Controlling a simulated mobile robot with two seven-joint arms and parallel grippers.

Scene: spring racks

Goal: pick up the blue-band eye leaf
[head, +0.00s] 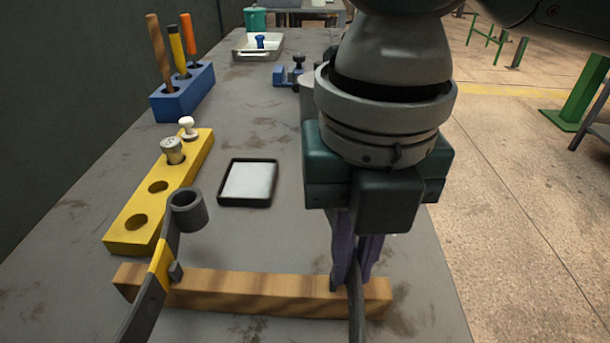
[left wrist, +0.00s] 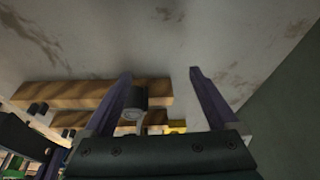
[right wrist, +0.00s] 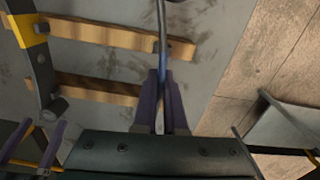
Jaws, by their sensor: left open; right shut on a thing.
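The blue-band eye leaf (head: 356,312) is a thin dark strip seen nearly edge-on, below my right gripper (head: 352,272). In the right wrist view my right gripper (right wrist: 160,76) is shut on this leaf (right wrist: 162,42), which shows a bluish stretch just beyond the fingertips. Its eye is hidden by the gripper. The yellow-band eye leaf (head: 160,266) lies across the wooden rails to the left, its rolled eye toward the yellow block. My left gripper (left wrist: 159,72) is open, with a grey round end (left wrist: 133,106) showing between or beyond its fingers; I cannot tell which.
The near wooden rail (head: 250,290) crosses the bench; a second rail (right wrist: 95,90) shows in the right wrist view. A yellow holed block (head: 130,235) with pins, a black-rimmed tray (head: 222,203) and a blue tool holder (head: 185,98) stand beyond. Bare bench lies around the tray.

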